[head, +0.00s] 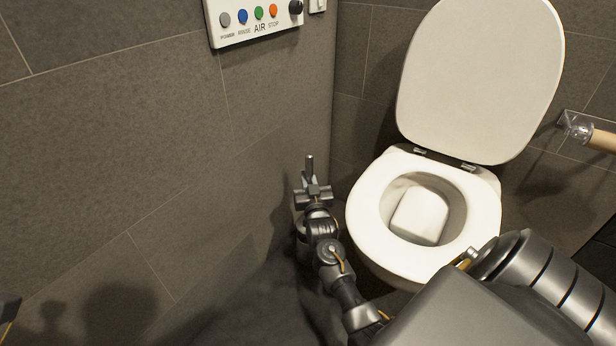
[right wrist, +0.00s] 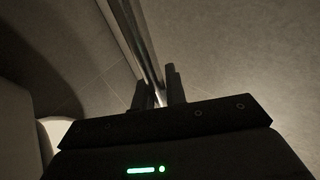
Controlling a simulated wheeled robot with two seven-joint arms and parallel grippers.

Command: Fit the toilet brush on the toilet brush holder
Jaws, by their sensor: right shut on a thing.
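My right gripper (head: 313,190) is in the corner between the left wall and the toilet. It is shut on the toilet brush (head: 309,165), whose metal handle end sticks up above the fingers. In the right wrist view the shiny handle (right wrist: 136,35) runs between the two dark fingers of the gripper (right wrist: 158,90). The brush head is hidden behind my gripper and arm. I cannot make out the toilet brush holder; that floor corner is dark and covered by my arm.
The toilet (head: 360,215) stands just right of my right gripper, its lid (head: 480,75) raised. The tiled wall (head: 130,150) is close on the left. A button panel (head: 255,20) is on that wall, and a roll holder (head: 580,128) is at the far right.

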